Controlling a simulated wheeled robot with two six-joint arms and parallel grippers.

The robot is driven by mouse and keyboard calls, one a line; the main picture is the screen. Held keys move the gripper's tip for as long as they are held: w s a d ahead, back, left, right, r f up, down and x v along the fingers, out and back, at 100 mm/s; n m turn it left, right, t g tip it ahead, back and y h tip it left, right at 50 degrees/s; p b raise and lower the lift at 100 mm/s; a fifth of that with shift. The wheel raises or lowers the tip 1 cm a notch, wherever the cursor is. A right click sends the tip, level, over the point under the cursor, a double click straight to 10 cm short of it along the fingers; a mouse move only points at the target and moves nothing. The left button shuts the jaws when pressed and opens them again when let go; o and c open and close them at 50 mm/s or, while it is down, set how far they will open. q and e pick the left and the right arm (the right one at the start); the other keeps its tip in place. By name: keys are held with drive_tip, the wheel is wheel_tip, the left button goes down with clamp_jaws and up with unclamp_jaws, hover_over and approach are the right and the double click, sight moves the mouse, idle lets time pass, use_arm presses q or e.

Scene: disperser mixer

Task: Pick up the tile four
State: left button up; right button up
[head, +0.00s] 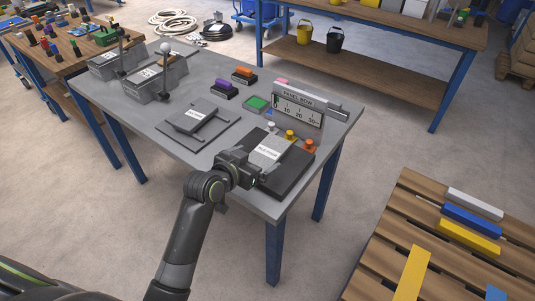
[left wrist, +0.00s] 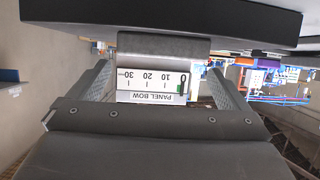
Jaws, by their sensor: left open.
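My left gripper (head: 254,181) is open, low at the near edge of a dark block (head: 290,172) with a grey, white-labelled plate (head: 272,149) on top. In the left wrist view, a dark grey rounded piece (left wrist: 162,47) lies between the spread fingers, under a black slab (left wrist: 160,20); I cannot tell whether the fingers touch it. The "PANEL BOW" gauge (head: 298,108) shows upside down behind it in that view (left wrist: 152,82). No label reading "four" is legible. My right gripper is not in view.
White, yellow and orange knobs (head: 290,135) stand beside the gauge. Purple (head: 224,87) and orange (head: 243,73) switches and a green pad (head: 257,103) lie farther back. Two grey lever boxes (head: 158,80) stand at the back left. A pallet (head: 380,235) with coloured bars is at the right.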

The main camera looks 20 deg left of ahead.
sight(266, 153)
use_arm(q)
drive_tip(key=shift+x, duration=2.65)
drive_tip(key=shift+c, duration=0.2)
drive_tip(key=shift+r, duration=0.1)
drive_tip(key=c, duration=1.4)
